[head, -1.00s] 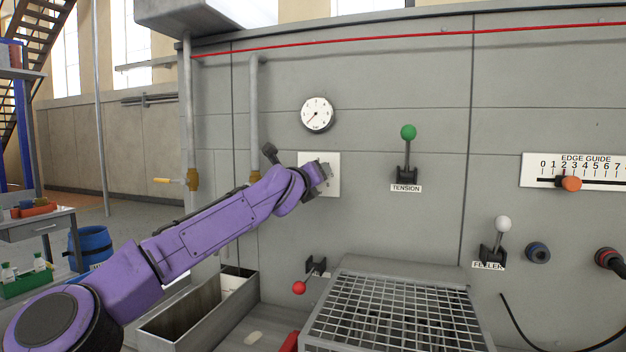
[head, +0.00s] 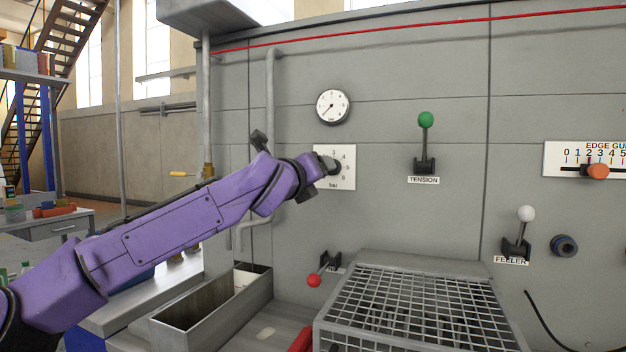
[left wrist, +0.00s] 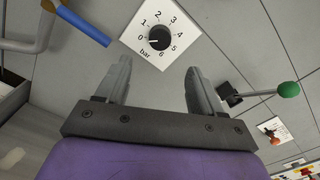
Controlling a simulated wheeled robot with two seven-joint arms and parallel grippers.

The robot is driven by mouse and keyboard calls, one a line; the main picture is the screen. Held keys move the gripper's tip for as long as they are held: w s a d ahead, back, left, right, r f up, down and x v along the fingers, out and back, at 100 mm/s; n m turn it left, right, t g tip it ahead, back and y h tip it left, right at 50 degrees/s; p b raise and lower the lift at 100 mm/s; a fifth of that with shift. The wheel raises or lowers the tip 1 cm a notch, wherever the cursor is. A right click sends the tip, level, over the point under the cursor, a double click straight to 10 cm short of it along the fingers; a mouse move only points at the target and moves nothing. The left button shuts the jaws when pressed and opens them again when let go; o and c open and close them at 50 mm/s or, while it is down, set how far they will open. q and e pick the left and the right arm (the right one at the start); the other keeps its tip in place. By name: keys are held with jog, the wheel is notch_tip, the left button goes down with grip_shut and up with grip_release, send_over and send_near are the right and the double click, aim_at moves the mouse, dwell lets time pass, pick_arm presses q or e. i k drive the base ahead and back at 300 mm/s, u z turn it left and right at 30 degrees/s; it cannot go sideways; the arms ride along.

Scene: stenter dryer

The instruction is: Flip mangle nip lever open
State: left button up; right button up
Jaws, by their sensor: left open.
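A lever with a red ball (head: 314,280) sits low on the grey wall, its arm slanting down to the left from a black bracket. Its label is mostly hidden and I cannot read it. My left gripper (head: 328,165) is up and away from it, in front of the white bar dial plate (head: 347,183). In the left wrist view my left gripper (left wrist: 157,68) has its fingers wide apart with nothing between them, and the dial plate (left wrist: 179,52) shows just beyond. The red ball does not clearly show there. My right gripper is not in view.
A green-ball TENSION lever (head: 425,120) and a white-ball FEELER lever (head: 526,213) stand upright to the right. A metal grid (head: 420,310) and an open trough (head: 200,312) lie below. A pipe with a yellow-handled valve (head: 183,174) is at left.

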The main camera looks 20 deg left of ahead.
aim_at(314, 280)
jog(key=z, duration=0.05)
jog(key=k, duration=1)
jog(key=u, duration=0.05)
